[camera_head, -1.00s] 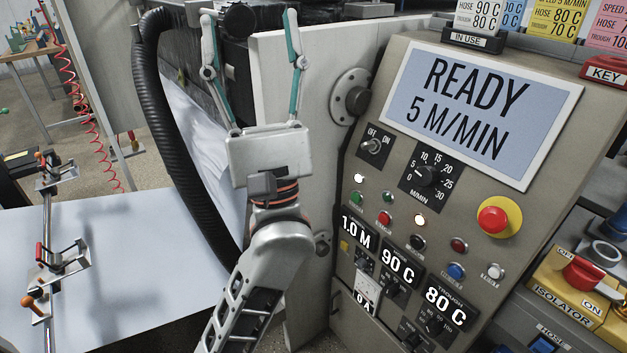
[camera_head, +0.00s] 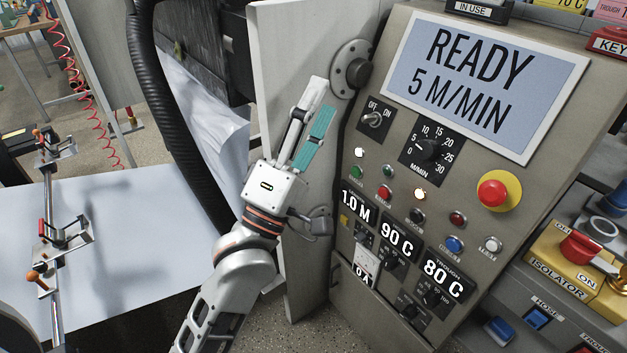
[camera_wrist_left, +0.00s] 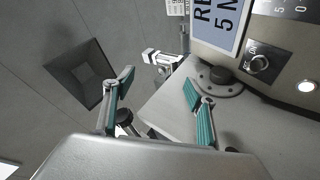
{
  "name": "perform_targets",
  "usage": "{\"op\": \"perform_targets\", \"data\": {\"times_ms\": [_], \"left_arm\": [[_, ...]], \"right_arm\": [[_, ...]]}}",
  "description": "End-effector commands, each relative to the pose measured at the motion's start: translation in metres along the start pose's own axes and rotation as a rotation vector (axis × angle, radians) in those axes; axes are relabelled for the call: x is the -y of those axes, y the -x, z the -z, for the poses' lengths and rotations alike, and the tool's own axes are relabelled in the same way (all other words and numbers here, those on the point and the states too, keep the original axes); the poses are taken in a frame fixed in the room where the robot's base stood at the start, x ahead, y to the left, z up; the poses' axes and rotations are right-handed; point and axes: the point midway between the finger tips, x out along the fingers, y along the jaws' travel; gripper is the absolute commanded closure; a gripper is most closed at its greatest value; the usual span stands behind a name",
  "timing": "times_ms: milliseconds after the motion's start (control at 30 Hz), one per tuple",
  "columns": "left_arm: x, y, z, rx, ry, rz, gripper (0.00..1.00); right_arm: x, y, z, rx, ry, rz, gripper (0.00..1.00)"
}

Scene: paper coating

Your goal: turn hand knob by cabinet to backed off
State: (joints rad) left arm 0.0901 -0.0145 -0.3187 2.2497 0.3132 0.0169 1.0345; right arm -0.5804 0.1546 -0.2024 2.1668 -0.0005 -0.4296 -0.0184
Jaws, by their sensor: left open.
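A dark round hub (camera_head: 359,73) on a bolted grey flange sits on the pale side panel left of the control cabinet (camera_head: 400,190). It also shows ahead in the left wrist view (camera_wrist_left: 221,75). A smaller dark round knob (camera_wrist_left: 124,116) appears in the left wrist view, partly hidden behind the left finger. I cannot tell which of these is the hand knob. My left gripper (camera_head: 322,95) is open, with teal pads, in front of the side panel, below and left of the hub. Nothing is seen between its fingers. My right gripper is not in view.
The cabinet carries a READY 5 M/MIN screen (camera_head: 483,85), switches, lamps and a red emergency button (camera_head: 493,194). A thick black hose (camera_head: 160,130) hangs left of the side panel. White paper (camera_head: 110,250) lies at lower left, beside a rail with clamps.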

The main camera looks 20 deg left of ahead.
Motion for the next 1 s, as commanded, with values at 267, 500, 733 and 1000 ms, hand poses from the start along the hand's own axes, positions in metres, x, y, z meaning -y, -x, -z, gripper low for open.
{"op": "perform_targets", "data": {"times_ms": [267, 500, 733, 1000], "left_arm": [[0.043, 0.026, -0.008, 0.067, -0.210, 0.161, 0.44], [0.077, 0.052, -0.011, 0.134, -0.379, 0.288, 0.44], [0.104, 0.076, -0.012, 0.200, -0.511, 0.389, 0.44], [0.119, 0.091, -0.012, 0.240, -0.587, 0.444, 0.44]], "right_arm": [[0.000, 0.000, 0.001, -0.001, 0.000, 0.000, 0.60], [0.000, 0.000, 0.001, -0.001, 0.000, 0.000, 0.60], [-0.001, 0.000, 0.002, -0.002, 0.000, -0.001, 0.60], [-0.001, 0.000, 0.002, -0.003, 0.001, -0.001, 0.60]]}}
